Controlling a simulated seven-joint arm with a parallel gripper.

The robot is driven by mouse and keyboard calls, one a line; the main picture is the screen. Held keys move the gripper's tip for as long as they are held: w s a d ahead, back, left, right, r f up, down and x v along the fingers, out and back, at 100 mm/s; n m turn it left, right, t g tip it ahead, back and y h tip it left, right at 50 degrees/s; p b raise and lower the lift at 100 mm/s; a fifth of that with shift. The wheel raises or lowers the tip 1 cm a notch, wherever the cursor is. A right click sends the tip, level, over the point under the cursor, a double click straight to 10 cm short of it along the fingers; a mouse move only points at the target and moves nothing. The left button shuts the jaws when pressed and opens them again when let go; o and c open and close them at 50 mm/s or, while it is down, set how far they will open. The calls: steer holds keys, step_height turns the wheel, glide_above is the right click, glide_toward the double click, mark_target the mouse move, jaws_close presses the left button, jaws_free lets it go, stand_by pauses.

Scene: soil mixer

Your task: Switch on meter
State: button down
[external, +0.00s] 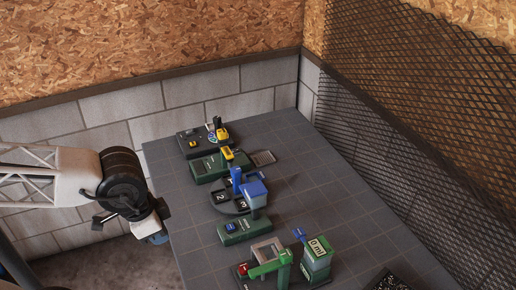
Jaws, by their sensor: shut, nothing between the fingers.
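No device carries a readable meter label, so I cannot tell for sure which one is the meter. A black box (186,151) at the far end of the table has a small yellow button (192,144) and a yellow-topped part (221,134) standing on it. In front of it lies a dark green box (207,169) with a yellow block (227,153). My gripper (157,238) is shut and empty at the table's left edge, well apart from these devices. Its fingertips are small and partly hidden by the wrist.
A numbered dark tray with a blue container (255,194) stands mid-table. Nearer are a green box with a blue button (231,227), a green-armed stand (268,266) and a green container reading "0 ml" (316,262). The table's right side (345,215) is mostly clear, beside a mesh wall (430,120).

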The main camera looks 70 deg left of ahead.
steer(key=w+a+r, duration=0.1)
steer(key=w+a, duration=0.4)
steer(key=w, duration=0.3)
steer(key=w+a+r, duration=0.1)
steer(key=w+a, duration=0.3)
steer(key=w, duration=0.3)
glide_above(234, 174)
steer(key=s, duration=0.4)
steer(key=s+x, duration=0.2)
steer(key=x, duration=0.7)
steer(key=s+f+x, duration=0.1)
steer(key=s+x, duration=0.1)
steer(key=x, duration=0.8)
steer(key=shift+w+a, duration=0.1)
steer(key=shift+a, duration=0.15)
steer(key=shift+f, duration=0.2)
steer(key=x, duration=1.3)
steer(key=shift+f, duration=0.3)
